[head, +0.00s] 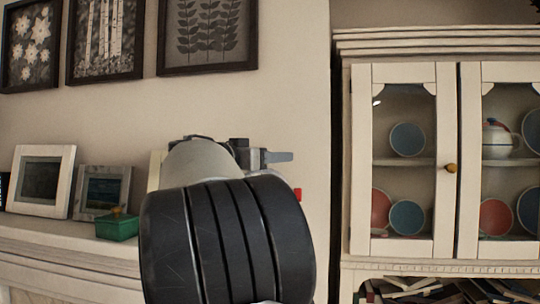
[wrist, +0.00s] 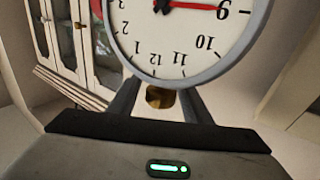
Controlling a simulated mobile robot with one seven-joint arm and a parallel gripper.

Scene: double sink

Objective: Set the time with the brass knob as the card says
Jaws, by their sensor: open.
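In the wrist view a white clock face (wrist: 165,48) with a grey rim appears upside down, cut off by the top edge. Its red hand (wrist: 195,7) points toward the 9. Part of a black hand shows by the hub, its direction unclear. The brass knob (wrist: 160,97) sits just below the rim, between the two fingers of my gripper (wrist: 160,90). The fingers are open, with a gap visible on each side of the knob. In the head view my arm hides the clock and knob; part of my gripper (head: 278,157) shows beyond it. I see no readable card.
A mantel shelf (head: 75,243) on the left holds two picture frames (head: 42,181) (head: 103,192) and a green box (head: 117,225). A white glass-door cabinet (head: 445,160) with dishes stands on the right. Framed pictures (head: 207,35) hang above.

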